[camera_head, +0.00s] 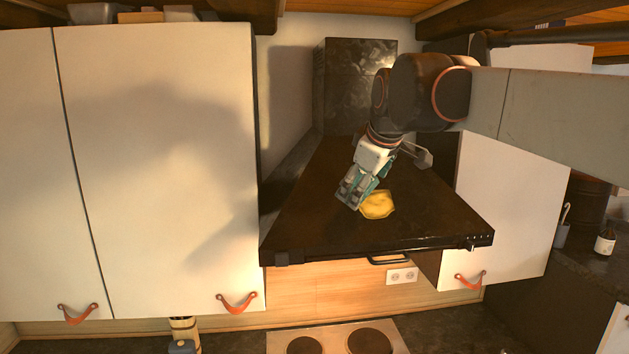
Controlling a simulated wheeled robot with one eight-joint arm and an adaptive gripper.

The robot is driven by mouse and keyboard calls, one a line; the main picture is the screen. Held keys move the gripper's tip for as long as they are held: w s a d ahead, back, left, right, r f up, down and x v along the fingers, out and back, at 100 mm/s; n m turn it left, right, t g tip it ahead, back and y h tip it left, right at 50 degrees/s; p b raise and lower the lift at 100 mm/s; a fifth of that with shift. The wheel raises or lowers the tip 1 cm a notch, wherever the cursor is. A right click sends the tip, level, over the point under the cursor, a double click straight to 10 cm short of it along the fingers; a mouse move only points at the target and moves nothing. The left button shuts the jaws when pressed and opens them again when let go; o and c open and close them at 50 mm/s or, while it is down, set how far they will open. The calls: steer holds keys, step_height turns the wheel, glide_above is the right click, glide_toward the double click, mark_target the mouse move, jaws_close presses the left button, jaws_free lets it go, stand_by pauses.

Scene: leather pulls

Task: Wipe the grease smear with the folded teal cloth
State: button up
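The grease smear (378,205) is a yellow patch on the sloping black face of the range hood (320,222). My gripper (354,190) reaches down to the hood at the smear's upper left. It seems shut on the folded teal cloth (373,184); teal shows beside and between its fingers. Most of the cloth is hidden by the fingers. I cannot tell whether the cloth touches the hood. The smear's upper left edge is close beside the gripper and partly covered.
White cabinets with red leather pulls flank the hood, a large one (160,150) at left and another (505,210) at right. A hob (335,340) lies below. The hood's lower left face is clear.

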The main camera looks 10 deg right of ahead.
mark_target(394, 206)
steer(key=shift+w+d+f, duration=0.1)
steer(key=shift+d+f, duration=0.05)
steer(key=shift+f, duration=0.2)
steer(key=shift+b+x, duration=1.45)
steer(key=shift+x, duration=1.1)
steer(key=shift+b+x, duration=0.35)
steer(key=shift+x, duration=0.65)
steer(key=shift+r, duration=0.1)
steer(key=shift+d, duration=1.6)
steer(key=shift+d+p, duration=0.55)
steer(key=shift+d, duration=3.05)
